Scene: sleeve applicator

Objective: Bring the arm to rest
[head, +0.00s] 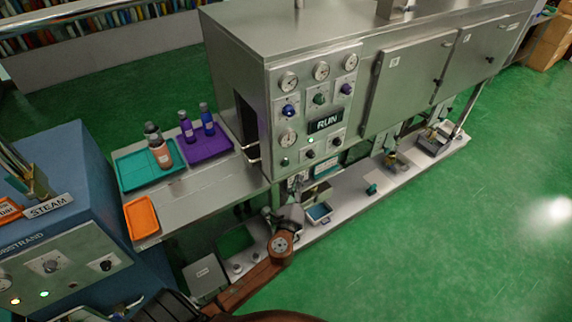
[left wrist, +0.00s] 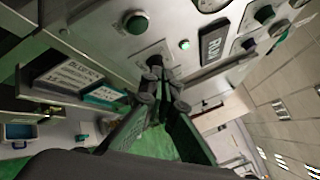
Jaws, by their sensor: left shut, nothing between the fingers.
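My left arm (head: 255,278) reaches up from the bottom of the head view to the front of the steel machine (head: 225,75). My left gripper (head: 296,188) is below the machine's control panel, and its fingertips are hard to make out there. In the left wrist view the left gripper (left wrist: 162,78) is shut and empty. Its fingertips overlap the lower part of the panel in that picture; I cannot tell whether they touch it. My right gripper is not in view.
A purple tray (head: 215,147) holds two bottles. An orange tray (head: 142,217) is empty. A blue STEAM unit (head: 75,170) stands at left. Green floor (head: 430,220) is clear at right.

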